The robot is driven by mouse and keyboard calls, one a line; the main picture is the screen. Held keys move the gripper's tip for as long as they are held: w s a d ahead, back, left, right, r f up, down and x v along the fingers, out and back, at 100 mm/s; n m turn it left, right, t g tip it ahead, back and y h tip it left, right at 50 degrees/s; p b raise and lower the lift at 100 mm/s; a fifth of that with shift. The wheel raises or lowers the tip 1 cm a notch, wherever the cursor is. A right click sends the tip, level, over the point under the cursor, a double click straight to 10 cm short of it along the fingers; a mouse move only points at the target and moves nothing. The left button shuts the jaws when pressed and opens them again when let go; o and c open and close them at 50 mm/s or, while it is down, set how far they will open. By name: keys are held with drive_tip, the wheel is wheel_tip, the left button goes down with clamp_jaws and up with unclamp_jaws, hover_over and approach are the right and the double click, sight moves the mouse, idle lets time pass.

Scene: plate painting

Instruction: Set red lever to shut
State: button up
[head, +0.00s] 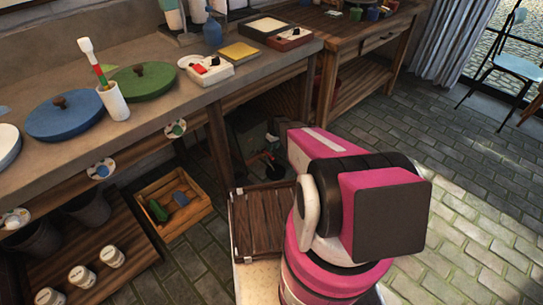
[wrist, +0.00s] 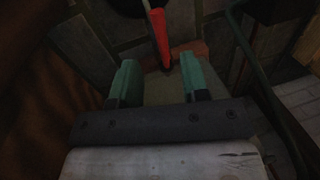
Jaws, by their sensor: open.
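The red lever (wrist: 159,32) shows in the wrist view as a narrow red bar, running down from the top edge toward the space between my fingertips. My gripper (wrist: 158,72) is open, with its two teal fingers apart on either side of the lever's lower end. Nothing is held between them. Whether the fingers touch the lever cannot be told. In the head view, small red parts show in the shade under the bench, left of my pink arm. My gripper cannot be made out clearly there.
The workbench (head: 60,84) carries a blue lid (head: 65,118), a green lid (head: 143,82) and a white cup (head: 115,103). Below stand a wooden crate (head: 184,223) and a low shelf with several white jars. Open brick floor (head: 460,190) lies to the right.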

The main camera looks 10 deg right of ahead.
sight(268, 155)
drive_tip(key=f, duration=0.4)
drive_tip(key=a+f, duration=0.1)
drive_tip(key=f, duration=0.1)
drive_tip(key=shift+s+f, duration=0.3)
drive_tip(key=shift+s, duration=0.05)
drive_tip(key=shift+a, duration=0.1)
clamp_jaws()
